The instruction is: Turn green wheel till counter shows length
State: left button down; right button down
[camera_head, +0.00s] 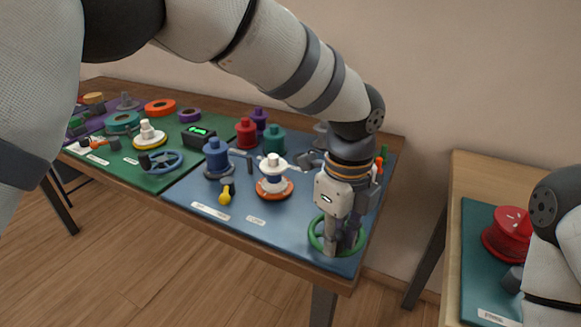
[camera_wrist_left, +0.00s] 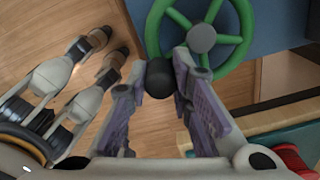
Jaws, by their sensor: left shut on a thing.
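The green wheel (camera_head: 314,236) lies flat at the front right corner of the blue mat. In the left wrist view its green rim, spokes and grey hub (camera_wrist_left: 201,38) show at the top. My left gripper (camera_head: 343,246) points down over the wheel. It is shut on the wheel's dark round knob (camera_wrist_left: 160,78), at the rim. A black box with a lit green display (camera_head: 198,133) stands on the green mat further left; its digits are too small to read. My right gripper (camera_wrist_left: 112,47) shows at the left of the wrist view, fingers apart and empty, over the floor.
A white and orange spool (camera_head: 274,182), a blue spool (camera_head: 216,157) and a yellow-ended part (camera_head: 225,196) stand left of the wheel. A second table at right holds a red object (camera_head: 507,236).

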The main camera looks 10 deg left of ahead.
aim_at(319, 244)
pick_arm(q)
jog(key=shift+w+a, duration=0.15)
jog(key=shift+a, duration=0.6)
jog(key=shift+w+a, duration=0.4)
jog(key=shift+a, duration=0.25)
jog(key=shift+w, duration=0.1)
